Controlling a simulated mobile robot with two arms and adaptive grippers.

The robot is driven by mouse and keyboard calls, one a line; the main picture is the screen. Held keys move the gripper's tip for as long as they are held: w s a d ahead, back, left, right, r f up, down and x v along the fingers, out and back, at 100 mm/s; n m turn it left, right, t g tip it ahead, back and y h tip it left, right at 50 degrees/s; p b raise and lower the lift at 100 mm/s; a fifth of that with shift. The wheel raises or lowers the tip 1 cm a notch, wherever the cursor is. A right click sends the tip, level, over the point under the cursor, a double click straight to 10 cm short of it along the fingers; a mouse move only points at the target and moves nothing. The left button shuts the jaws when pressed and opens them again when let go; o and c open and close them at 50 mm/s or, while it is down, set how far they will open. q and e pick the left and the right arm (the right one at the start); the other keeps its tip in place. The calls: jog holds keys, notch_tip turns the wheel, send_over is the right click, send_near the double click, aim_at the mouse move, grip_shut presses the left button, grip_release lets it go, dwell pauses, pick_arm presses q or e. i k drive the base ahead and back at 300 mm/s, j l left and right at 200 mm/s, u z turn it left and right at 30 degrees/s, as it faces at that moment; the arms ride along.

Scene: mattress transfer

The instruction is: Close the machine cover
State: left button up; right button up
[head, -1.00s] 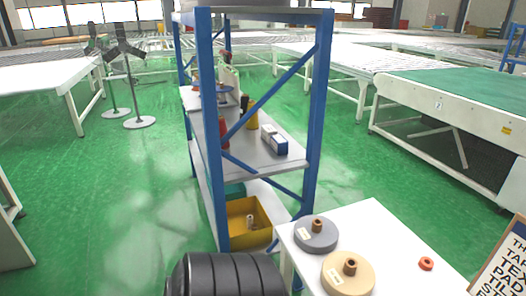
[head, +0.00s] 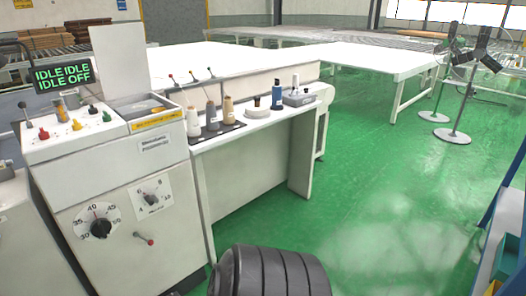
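The machine (head: 120,215) is a white cabinet at the left of the head view, with a sloped control panel on top. Its cover (head: 118,62) appears to be the plain white panel standing upright at the back of the top. In front of it is an uncovered recess (head: 137,106) with a yellow label strip along its front edge. What lies inside the recess is hard to make out. Neither of my grippers is in view.
A display (head: 62,77) reading IDLE and OFF stands left of the cover. Levers and coloured knobs rise from the panel. A white side table (head: 245,130) with thread cones adjoins the machine. Green floor (head: 380,200) is open to the right; a blue rack edge (head: 510,215) is at far right.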

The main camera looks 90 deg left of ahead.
aim_at(120, 53)
jog(key=u, duration=4.1)
jog(key=i+l+u, duration=0.1)
jog(key=l+u, duration=0.25)
jog(key=l, duration=0.35)
jog(key=l+u, duration=0.4)
jog(key=l, duration=0.3)
